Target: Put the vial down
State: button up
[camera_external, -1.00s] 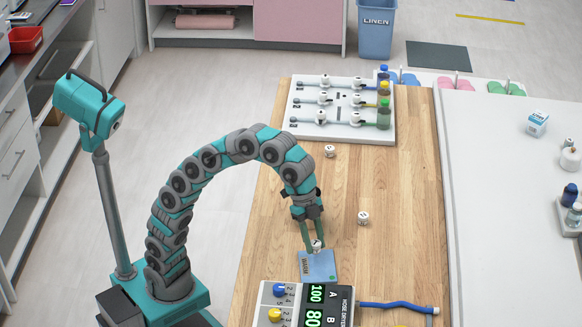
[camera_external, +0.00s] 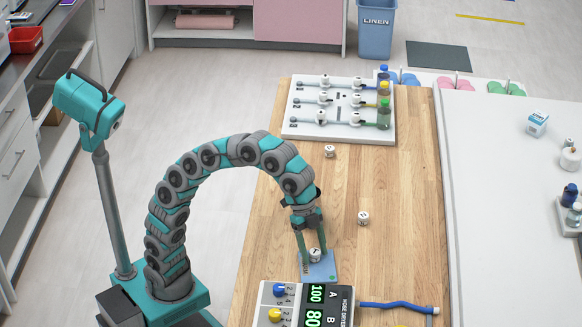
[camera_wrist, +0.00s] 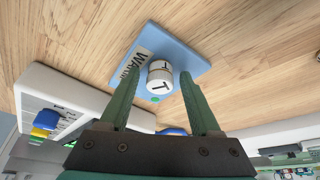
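The vial (camera_external: 315,256) is small and white with a dark letter T. It stands on the blue mat (camera_external: 325,271) marked WARM. In the wrist view, the vial (camera_wrist: 159,83) shows on the blue mat (camera_wrist: 196,62), between my fingertips. My gripper (camera_external: 313,249) is open around the vial, with a gap showing on each side in the wrist view (camera_wrist: 162,76).
Two other white vials stand on the wooden table, one at its middle (camera_external: 363,218) and one farther back (camera_external: 329,151). A white rack (camera_external: 303,127) with several bottles is at the far end. A console (camera_external: 342,300) with green digits and a blue hose (camera_external: 395,306) lies in front.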

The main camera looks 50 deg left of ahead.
jog(key=shift+r, duration=0.15)
jog(key=p+v, duration=0.2)
jog(key=v, duration=0.9)
jog(key=shift+r, duration=0.4)
jog(key=shift+a, duration=0.15)
jog(key=shift+o, duration=0.4)
dwell(0.3)
